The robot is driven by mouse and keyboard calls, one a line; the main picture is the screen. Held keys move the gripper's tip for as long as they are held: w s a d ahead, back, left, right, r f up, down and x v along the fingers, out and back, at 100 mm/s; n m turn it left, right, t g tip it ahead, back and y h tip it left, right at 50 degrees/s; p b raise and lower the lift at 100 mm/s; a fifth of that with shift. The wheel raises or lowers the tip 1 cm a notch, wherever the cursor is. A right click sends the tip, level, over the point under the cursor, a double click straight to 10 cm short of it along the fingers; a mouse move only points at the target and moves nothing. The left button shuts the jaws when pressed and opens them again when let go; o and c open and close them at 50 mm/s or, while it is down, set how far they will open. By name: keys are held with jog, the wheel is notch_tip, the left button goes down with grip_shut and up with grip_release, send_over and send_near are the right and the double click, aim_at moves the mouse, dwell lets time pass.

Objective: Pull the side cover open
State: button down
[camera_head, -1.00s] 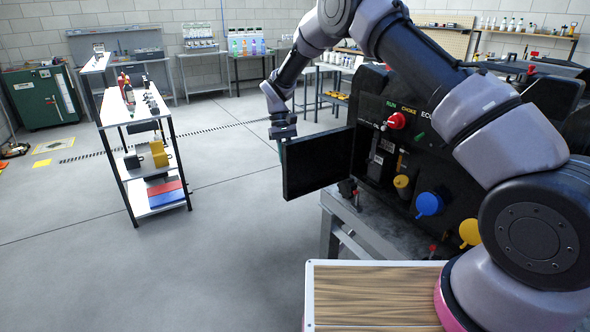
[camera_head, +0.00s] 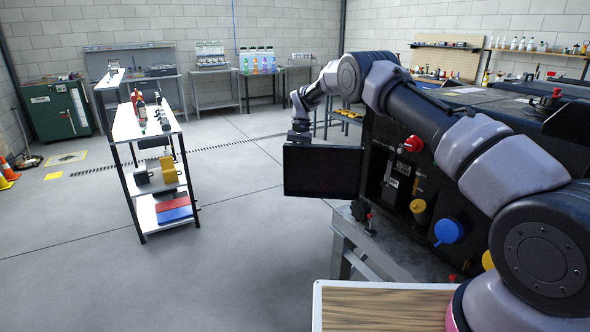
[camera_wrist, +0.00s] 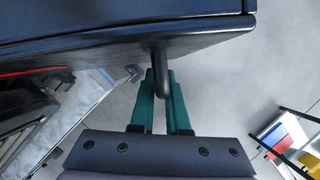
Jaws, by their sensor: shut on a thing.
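The side cover (camera_head: 322,171) is a flat dark panel that stands swung out from the left side of the black machine (camera_head: 400,180). The machine's front, with red, yellow and blue knobs, shows to the right of it. My gripper (camera_head: 300,137) is at the cover's upper left edge in the head view, its fingers mostly hidden there. In the wrist view, its green fingers (camera_wrist: 162,100) are shut on a dark handle (camera_wrist: 161,72) that sticks out from the cover (camera_wrist: 150,48).
A white shelf cart (camera_head: 145,125) with bottles and boxes stands on the left. A grey stand (camera_head: 385,245) carries the machine. A wood-topped surface (camera_head: 385,310) is at the bottom. The floor between cart and cover is clear.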

jog(key=shift+w, duration=0.2)
jog(key=c, duration=0.9)
grip_release()
jog(key=shift+r, duration=0.1)
jog(key=v, duration=0.7)
jog(key=shift+r, duration=0.15)
